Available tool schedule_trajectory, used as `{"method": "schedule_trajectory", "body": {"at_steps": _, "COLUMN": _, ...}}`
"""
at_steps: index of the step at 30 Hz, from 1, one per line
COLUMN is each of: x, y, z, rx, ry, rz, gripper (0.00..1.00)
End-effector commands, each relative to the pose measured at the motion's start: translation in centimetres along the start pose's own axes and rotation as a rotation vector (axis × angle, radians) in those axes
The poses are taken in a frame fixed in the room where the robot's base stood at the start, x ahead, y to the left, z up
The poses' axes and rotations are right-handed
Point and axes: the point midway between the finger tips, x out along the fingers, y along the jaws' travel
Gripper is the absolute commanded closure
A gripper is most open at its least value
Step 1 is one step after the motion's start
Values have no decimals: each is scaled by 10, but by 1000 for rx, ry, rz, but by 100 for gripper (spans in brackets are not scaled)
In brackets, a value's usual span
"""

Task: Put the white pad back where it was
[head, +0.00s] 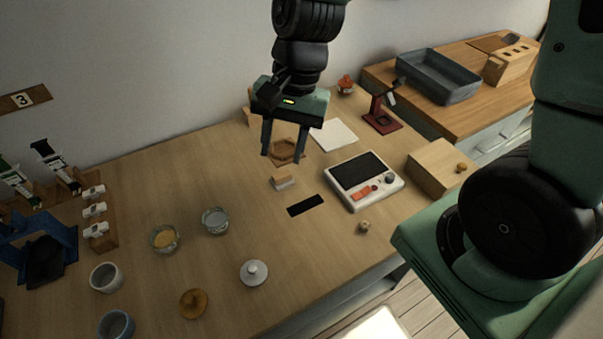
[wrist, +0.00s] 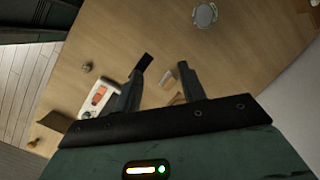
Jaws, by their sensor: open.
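A flat white square pad (head: 334,135) lies on the table near the wall, right of my gripper (head: 283,157) in the head view. My gripper points down above the table with its fingers apart and nothing held between them. Below it, a small block (head: 283,182) with a tan top and a pale lower part rests on the table. In the wrist view the block (wrist: 177,99) shows partly between the fingers of my gripper (wrist: 160,72). I cannot make out the white square in the wrist view.
A brown hexagonal tray (head: 290,146) lies behind the fingers. A black strip (head: 305,205), a white device (head: 362,181) and a wooden box (head: 438,166) are to the right. Glass bowls (head: 165,239), cups (head: 107,277) and lids (head: 254,272) stand front left. The table's middle left is clear.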

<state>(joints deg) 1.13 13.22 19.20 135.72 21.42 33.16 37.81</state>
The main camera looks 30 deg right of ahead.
Motion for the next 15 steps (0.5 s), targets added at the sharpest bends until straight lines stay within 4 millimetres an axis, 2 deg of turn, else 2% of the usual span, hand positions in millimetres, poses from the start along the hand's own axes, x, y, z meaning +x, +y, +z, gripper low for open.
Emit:
{"method": "schedule_trajectory", "body": {"at_steps": 1, "x": -5, "y": 2, "z": 33, "rx": -241, "ry": 23, "rz": 35, "gripper": 59}}
{"method": "schedule_trajectory", "body": {"at_steps": 3, "x": -10, "y": 11, "z": 67, "rx": -549, "ry": 43, "rz": 85, "gripper": 59}}
{"method": "schedule_trajectory", "body": {"at_steps": 6, "x": -15, "y": 27, "z": 102, "rx": -919, "ry": 66, "rz": 149, "gripper": 59}}
{"method": "schedule_trajectory", "body": {"at_steps": 10, "x": -19, "y": 43, "z": 126, "rx": -1225, "ry": 79, "rz": 209, "gripper": 59}}
{"method": "schedule_trajectory", "body": {"at_steps": 15, "x": -21, "y": 49, "z": 133, "rx": -1344, "ry": 83, "rz": 234, "gripper": 59}}
